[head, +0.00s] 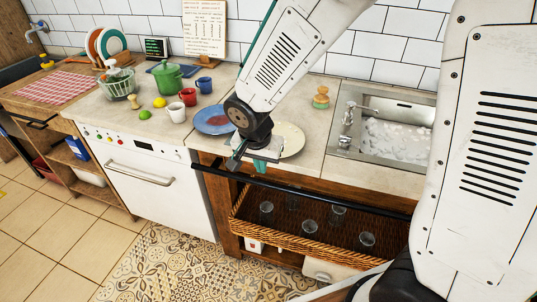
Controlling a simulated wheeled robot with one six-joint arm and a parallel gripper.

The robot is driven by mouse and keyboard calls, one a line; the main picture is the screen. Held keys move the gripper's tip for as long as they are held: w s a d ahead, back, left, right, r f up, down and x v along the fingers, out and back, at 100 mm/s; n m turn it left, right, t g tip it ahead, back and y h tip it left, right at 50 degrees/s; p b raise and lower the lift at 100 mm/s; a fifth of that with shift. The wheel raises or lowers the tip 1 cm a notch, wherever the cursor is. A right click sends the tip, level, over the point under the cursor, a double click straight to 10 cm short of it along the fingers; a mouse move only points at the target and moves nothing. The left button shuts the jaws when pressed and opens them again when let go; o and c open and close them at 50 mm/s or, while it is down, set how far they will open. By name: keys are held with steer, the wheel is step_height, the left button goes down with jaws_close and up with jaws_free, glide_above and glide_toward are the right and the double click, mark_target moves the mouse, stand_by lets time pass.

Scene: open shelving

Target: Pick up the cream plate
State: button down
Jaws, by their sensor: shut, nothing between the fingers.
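The cream plate (291,140) lies flat on the counter, between a blue plate and the sink. My gripper (247,166) is at the plate's near left side, close to the counter's front edge. Its fingers are small in this view and look shut, with nothing seen between them. My arm's wrist hides the left part of the cream plate. I cannot tell whether the fingertips touch the plate or the counter.
The blue plate (211,121) is just left of my wrist. White (177,112), red and blue mugs and a green pot (168,77) stand further left. The sink (385,125) is on the right. A dark rail (300,190) runs below the counter edge, above a wicker basket (300,232) with glasses.

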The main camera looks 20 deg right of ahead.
steer(key=s+a, duration=0.4)
steer(key=s, duration=0.1)
steer(key=shift+s, duration=0.35)
steer(key=c, duration=1.6)
jaws_free()
steer(key=shift+a+f, duration=0.1)
steer(key=shift+o, duration=1.3)
steer(key=shift+w+a+f, duration=0.15)
steer(key=shift+a+f, duration=0.05)
steer(key=w+d+r+n+t+h, duration=0.1)
steer(key=w+n, duration=0.3)
steer(key=n, duration=0.4)
steer(key=w+d+r+n+t+h, duration=0.2)
steer(key=w+r+n+h, duration=0.1)
steer(key=w+n, duration=0.2)
steer(key=n, duration=0.2)
steer(key=shift+w+n, duration=0.25)
steer(key=shift+n, duration=0.15)
steer(key=x, duration=0.7)
steer(key=shift+w+d+f, duration=0.2)
steer(key=shift+w, duration=0.1)
